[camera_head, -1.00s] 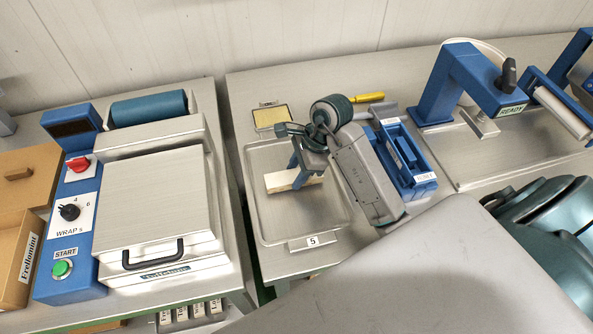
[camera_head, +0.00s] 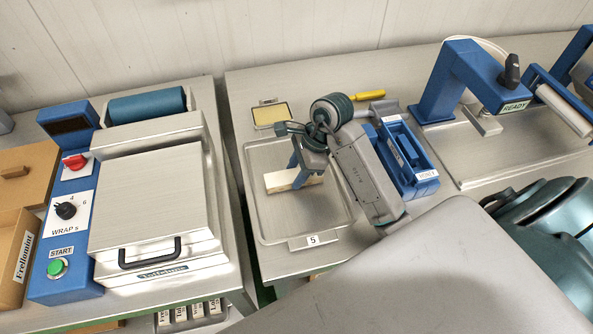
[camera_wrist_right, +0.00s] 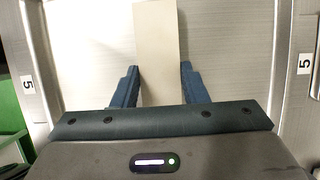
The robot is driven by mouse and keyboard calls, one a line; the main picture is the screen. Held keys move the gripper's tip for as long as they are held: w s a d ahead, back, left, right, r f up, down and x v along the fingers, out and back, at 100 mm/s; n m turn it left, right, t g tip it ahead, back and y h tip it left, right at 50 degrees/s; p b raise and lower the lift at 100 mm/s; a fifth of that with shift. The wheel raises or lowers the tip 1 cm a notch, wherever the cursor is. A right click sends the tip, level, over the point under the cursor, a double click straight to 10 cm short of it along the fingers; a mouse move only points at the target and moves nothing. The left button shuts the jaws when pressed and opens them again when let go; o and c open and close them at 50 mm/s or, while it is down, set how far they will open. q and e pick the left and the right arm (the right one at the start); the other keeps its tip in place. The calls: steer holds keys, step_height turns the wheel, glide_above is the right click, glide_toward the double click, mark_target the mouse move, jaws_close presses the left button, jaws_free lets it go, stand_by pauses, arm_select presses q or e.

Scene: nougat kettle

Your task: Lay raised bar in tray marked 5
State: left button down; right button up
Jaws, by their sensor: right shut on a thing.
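The cream-coloured bar (camera_head: 291,180) is at the tray marked 5 (camera_head: 262,222), over the upper middle of its floor. My right gripper (camera_head: 308,172) is shut on the bar, with its blue fingers on either side of it. In the right wrist view the bar (camera_wrist_right: 158,50) runs away from me between the fingers (camera_wrist_right: 157,88), and labels reading 5 show at both sides. Whether the bar touches the tray floor is hard to tell. My left gripper is not in view.
A blue holder (camera_head: 408,160) stands just right of the tray. A small yellow-filled pan (camera_head: 270,115) and a yellow-handled tool (camera_head: 368,95) lie behind it. A wrapping machine (camera_head: 150,195) stands on the left table, across a gap. A blue press (camera_head: 470,80) stands at the right.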

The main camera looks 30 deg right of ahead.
stand_by(0.4)
steer(key=o, duration=1.5)
steer(key=shift+f, duration=0.1)
steer(key=shift+o, duration=0.2)
step_height(320, 180, up, 4)
steer(key=p, duration=0.2)
steer(key=shift+f+p, duration=0.25)
steer(key=shift+p, duration=0.15)
step_height(320, 180, up, 5)
steer(key=p, duration=0.4)
steer(key=shift+f+p, duration=0.15)
steer(key=shift+p, duration=0.2)
steer(key=shift+f, duration=0.1)
